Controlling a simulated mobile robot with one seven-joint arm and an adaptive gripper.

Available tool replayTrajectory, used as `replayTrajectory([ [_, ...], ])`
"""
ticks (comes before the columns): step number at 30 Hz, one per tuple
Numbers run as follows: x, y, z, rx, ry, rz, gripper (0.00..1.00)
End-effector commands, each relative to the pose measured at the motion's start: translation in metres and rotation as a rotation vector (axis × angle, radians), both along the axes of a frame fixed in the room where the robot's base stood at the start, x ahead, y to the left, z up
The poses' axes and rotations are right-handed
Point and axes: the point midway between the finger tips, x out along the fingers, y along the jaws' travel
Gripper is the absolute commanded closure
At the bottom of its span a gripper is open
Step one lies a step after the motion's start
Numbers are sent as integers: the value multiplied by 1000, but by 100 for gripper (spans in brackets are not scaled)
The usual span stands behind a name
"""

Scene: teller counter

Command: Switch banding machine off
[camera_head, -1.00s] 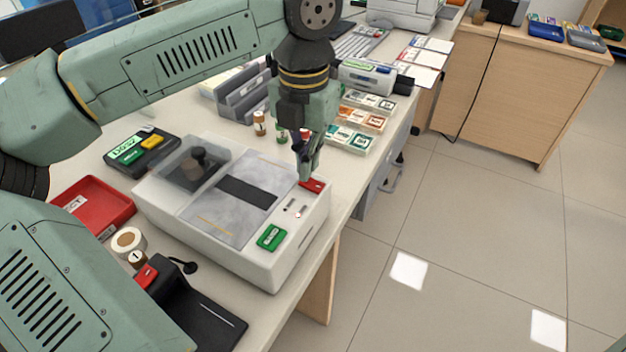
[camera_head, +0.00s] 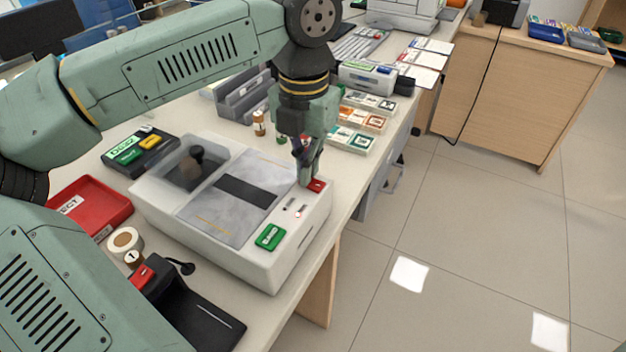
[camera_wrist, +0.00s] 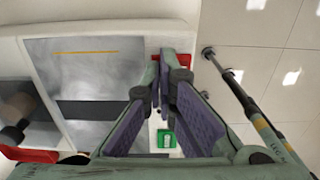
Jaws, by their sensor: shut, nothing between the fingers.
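The banding machine (camera_head: 310,232) is a white box with a grey top plate and a dark strip, on the counter. A red rocker-like switch (camera_head: 317,186) sits at its far right corner. A green labelled button (camera_head: 270,237) is at its near right corner, with small indicators (camera_head: 298,210) between, one glowing red. My gripper (camera_head: 307,182) points down, shut and empty, with its fingertips at the red switch; I cannot tell whether they touch it. In the wrist view, the fingertips (camera_wrist: 163,60) partly hide the switch, and the green button (camera_wrist: 166,139) shows between the fingers.
A red tray (camera_head: 119,214), a tape roll (camera_head: 124,240) and a black device (camera_head: 200,318) lie left and near. Card boxes (camera_head: 352,138) stand beyond my gripper. Open floor lies right.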

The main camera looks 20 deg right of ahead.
Motion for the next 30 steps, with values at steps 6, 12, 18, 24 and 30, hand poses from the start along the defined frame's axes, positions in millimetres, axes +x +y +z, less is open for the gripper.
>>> replayTrajectory([
  [6,0,0,-4,0,0,0,100],
  [12,0,0,-7,0,0,0,100],
  [18,0,0,-3,1,1,0,100],
  [24,0,0,13,0,0,0,100],
  [30,0,0,30,0,0,0,100],
])
